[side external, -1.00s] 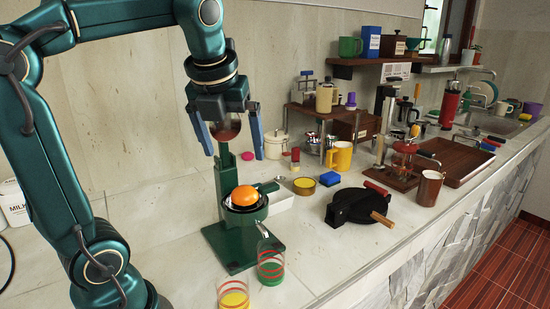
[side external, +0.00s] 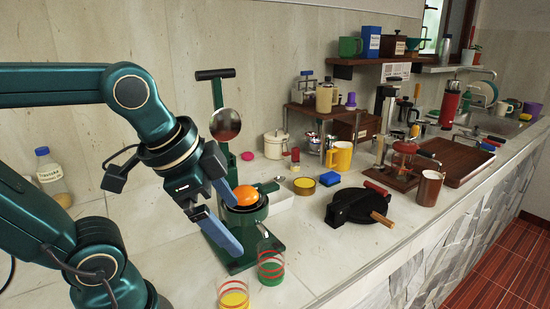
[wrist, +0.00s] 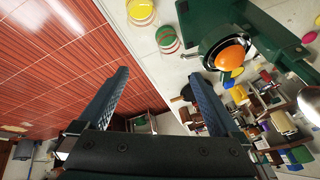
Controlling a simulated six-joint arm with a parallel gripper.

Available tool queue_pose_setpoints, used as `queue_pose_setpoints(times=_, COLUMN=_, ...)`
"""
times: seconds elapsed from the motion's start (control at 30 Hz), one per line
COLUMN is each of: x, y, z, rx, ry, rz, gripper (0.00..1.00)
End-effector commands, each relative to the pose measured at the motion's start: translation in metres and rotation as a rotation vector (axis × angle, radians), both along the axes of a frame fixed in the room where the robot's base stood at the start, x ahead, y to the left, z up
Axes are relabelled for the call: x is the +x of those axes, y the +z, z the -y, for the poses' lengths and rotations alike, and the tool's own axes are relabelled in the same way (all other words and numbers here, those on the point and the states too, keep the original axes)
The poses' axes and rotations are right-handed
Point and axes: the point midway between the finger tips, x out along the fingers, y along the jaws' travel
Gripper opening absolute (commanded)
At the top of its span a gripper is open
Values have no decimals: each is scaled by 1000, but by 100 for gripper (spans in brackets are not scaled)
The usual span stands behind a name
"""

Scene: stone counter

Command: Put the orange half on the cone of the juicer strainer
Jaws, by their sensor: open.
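The orange half (side external: 246,195) sits in the strainer of the green juicer (side external: 254,214), rounded side up. It covers the cone, so I cannot see how it rests on it. It also shows in the wrist view (wrist: 230,54), inside the round strainer at the upper right. My gripper (side external: 235,218) is open and empty, in front of and to the left of the juicer, with its blue fingers spread. In the wrist view my gripper (wrist: 160,90) has nothing between its fingers, and the orange half lies beyond the right finger.
The juicer's press dome (side external: 225,124) is raised above the strainer. Two striped glasses (side external: 271,268) stand before the juicer's base. A black press (side external: 357,204), a yellow mug (side external: 340,157) and a blue sponge (side external: 329,179) are to the right. A bottle (side external: 53,178) stands at the left.

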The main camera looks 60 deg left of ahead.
Motion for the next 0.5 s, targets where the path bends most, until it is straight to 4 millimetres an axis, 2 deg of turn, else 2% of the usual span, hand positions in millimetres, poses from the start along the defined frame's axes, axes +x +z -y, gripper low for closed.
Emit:
queue_pose_setpoints(times=0.1, x=-9, y=-12, z=8, rx=-132, ry=198, rz=23, gripper=99)
queue_pose_setpoints(times=0.2, x=-13, y=-18, z=12, rx=-209, ry=314, rz=33, gripper=99)
queue_pose_setpoints(times=0.33, x=-15, y=-21, z=15, rx=-258, ry=388, rz=40, gripper=99)
queue_pose_setpoints(times=0.5, x=-15, y=-22, z=15, rx=-266, ry=401, rz=40, gripper=99)
